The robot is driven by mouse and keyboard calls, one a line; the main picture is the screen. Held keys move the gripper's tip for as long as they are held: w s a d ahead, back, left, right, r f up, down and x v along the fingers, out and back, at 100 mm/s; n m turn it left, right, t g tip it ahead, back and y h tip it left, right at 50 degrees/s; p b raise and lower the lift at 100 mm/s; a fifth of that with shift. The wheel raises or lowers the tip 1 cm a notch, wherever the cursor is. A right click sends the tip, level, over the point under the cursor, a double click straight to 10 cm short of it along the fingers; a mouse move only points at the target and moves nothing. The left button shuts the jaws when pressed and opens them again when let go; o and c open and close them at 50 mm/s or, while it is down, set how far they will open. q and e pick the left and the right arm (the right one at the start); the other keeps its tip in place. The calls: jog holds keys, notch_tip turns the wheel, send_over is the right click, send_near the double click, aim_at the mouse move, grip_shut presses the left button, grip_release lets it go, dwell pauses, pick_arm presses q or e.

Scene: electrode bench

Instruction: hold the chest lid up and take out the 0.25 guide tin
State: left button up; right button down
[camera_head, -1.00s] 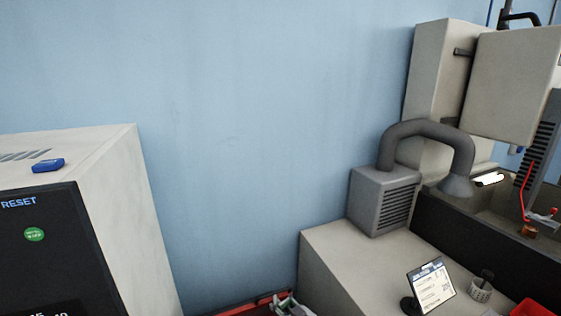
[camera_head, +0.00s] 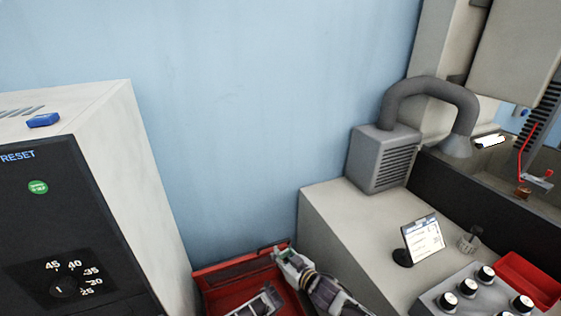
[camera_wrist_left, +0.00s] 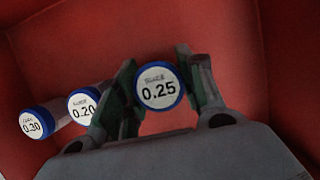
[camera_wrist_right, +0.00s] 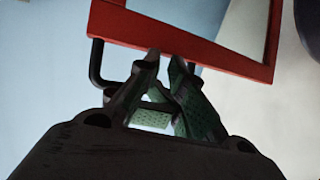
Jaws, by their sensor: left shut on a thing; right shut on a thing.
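The red chest (camera_head: 215,290) stands open at the bottom middle of the head view. Its red-edged lid (camera_head: 225,268) is raised at the back. My right gripper (camera_head: 281,253) is shut on the lid's edge; the right wrist view shows its fingertips (camera_wrist_right: 166,62) at the red rim (camera_wrist_right: 205,48), beside a black handle (camera_wrist_right: 97,65). My left gripper (camera_head: 268,297) is down in the chest. In the left wrist view its fingers (camera_wrist_left: 155,62) are shut on the 0.25 guide tin (camera_wrist_left: 158,92), a blue-rimmed tin with a white label. The 0.20 tin (camera_wrist_left: 83,106) and 0.30 tin (camera_wrist_left: 36,122) lie left of it.
A tall cabinet (camera_head: 160,180) with a dark control panel stands left of the chest. A pale bench (camera_head: 345,225) is close on the right, bearing a small display (camera_head: 424,238), a grey block with knobs (camera_head: 470,298) and a red bin (camera_head: 530,280).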

pick_arm(q)
jog(key=shift+r, duration=4.25)
jog(key=s+d+r, duration=0.1)
jog(key=s+d, duration=0.4)
jog(key=s, duration=0.7)
jog(key=s+d+r, duration=0.2)
jog(key=s+d, duration=0.3)
jog(key=s, duration=0.8)
jog(key=shift+d+r, duration=0.15)
jog(key=shift+r, duration=0.1)
pick_arm(e)
jog(key=shift+s+d+f, duration=0.25)
jog(key=shift+s+f, duration=0.1)
jog(key=shift+s, duration=0.25)
jog(key=shift+s+d+f, duration=0.25)
jog(key=shift+s+f, duration=0.05)
jog(key=shift+s, duration=0.25)
jog(key=shift+s+d+f, duration=0.25)
jog(key=shift+s+f, duration=0.1)
jog(key=shift+s, duration=0.25)
jog(key=shift+s+f, duration=0.1)
